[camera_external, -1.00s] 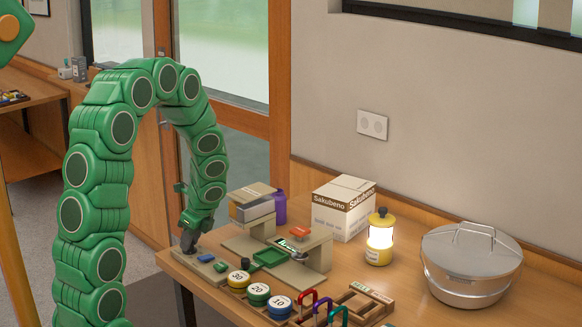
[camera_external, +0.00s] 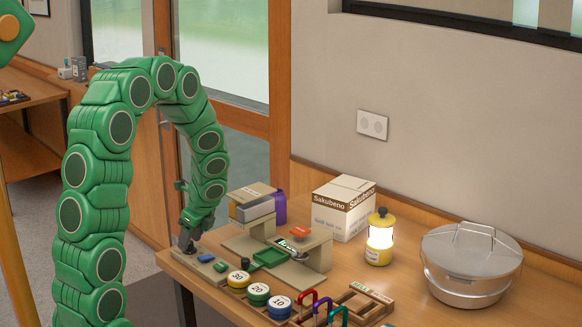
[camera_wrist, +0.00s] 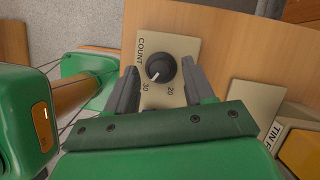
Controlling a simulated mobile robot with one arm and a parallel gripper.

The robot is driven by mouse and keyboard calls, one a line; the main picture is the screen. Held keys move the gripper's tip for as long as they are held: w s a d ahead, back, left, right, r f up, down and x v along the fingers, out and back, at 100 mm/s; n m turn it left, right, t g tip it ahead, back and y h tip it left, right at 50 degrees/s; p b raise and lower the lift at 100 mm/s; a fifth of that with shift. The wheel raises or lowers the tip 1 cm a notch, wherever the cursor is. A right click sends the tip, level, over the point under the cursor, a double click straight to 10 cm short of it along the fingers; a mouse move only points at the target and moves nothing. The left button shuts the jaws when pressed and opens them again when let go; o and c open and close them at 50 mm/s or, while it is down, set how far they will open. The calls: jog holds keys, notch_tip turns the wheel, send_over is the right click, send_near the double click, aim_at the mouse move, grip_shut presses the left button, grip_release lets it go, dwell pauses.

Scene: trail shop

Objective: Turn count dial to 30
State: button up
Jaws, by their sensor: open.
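The count dial (camera_wrist: 163,69) is a round black knob on a beige panel (camera_wrist: 183,46) marked COUNT, 30 and 20 in the wrist view. Its white pointer mark faces the lower left, toward the 30. My gripper (camera_wrist: 159,65) is open, with one dark finger on each side of the knob. I cannot tell whether either finger touches it. In the external view my gripper (camera_external: 188,243) is low over the left end of the wooden table, at the beige base with a blue button (camera_external: 206,258). The knob is hidden there.
Right of my gripper stand a beige device with a green tray (camera_external: 270,258) and several numbered round weights, such as the yellow 30 (camera_external: 238,280).

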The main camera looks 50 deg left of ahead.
aim_at(201, 253)
jog(key=v, duration=0.7)
dwell(0.4)
jog(key=s+d+r+n+h, duration=0.1)
jog(key=s+d+r+n, duration=0.2)
jog(key=s+d, duration=0.4)
jog(key=s+d+r+n+h, duration=0.1)
jog(key=s+d+r+n, duration=0.3)
jog(key=s+d+n, duration=0.2)
jog(key=s+d+r+n+h, duration=0.2)
jog(key=s+d+r+n, duration=0.2)
jog(key=s+d, duration=0.5)
jog(key=s+n, duration=0.1)
jog(key=s, duration=0.2)
jog(key=shift+s+d, duration=0.35)
dwell(0.6)
